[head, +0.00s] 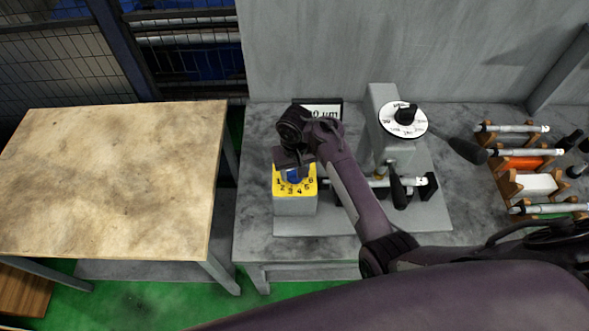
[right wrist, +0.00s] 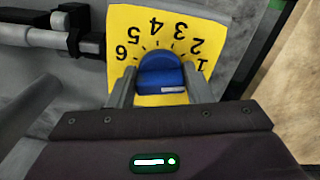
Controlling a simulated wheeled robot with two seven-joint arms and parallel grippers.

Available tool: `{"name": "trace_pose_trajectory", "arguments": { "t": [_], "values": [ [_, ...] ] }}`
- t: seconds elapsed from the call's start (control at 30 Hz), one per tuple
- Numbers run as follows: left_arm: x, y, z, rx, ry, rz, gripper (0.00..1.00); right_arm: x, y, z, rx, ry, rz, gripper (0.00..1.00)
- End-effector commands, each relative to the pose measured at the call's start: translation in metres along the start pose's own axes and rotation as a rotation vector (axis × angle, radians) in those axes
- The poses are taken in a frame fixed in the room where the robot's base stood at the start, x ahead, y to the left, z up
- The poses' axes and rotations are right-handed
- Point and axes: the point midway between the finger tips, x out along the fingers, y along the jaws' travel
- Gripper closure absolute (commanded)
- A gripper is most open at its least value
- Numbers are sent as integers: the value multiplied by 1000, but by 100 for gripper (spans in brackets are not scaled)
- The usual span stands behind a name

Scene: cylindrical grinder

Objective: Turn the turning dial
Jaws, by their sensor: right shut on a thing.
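The turning dial is a blue knob (right wrist: 160,72) on a yellow plate with numbers 1 to 6 (right wrist: 205,30). In the head view the yellow plate (head: 308,188) tops a grey box, and the blue knob (head: 294,176) is partly hidden under my right gripper (head: 293,168). In the right wrist view my right gripper (right wrist: 158,85) has one finger on each side of the blue knob and is shut on it. A white mark shows on the knob's near edge. My left gripper is not in view.
The grinder (head: 384,130) with a white round dial (head: 404,120) stands right of the yellow plate. A display (head: 330,107) is behind my right arm. A rack with several rods (head: 522,185) is at the right. A bare wooden table (head: 115,180) is at the left.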

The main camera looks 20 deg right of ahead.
Motion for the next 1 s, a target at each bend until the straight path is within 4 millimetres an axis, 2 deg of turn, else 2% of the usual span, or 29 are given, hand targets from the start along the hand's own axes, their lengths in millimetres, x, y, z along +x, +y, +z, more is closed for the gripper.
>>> {"name": "trace_pose_trajectory", "arguments": {
  "t": [0.23, 0.33, 0.57, 0.73, 1.0],
  "values": [
    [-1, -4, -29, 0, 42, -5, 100, 0, 0, -1, -15, 3, -3, 78],
    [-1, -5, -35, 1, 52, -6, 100, 0, 0, -1, -45, 4, -3, 78],
    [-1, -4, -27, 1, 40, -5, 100, 0, 0, -1, -183, 5, -3, 78],
    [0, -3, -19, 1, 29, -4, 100, -1, 0, -2, -335, 5, -2, 78],
    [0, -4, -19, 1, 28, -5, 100, -1, 0, -2, -591, 6, -2, 78]
  ]
}}
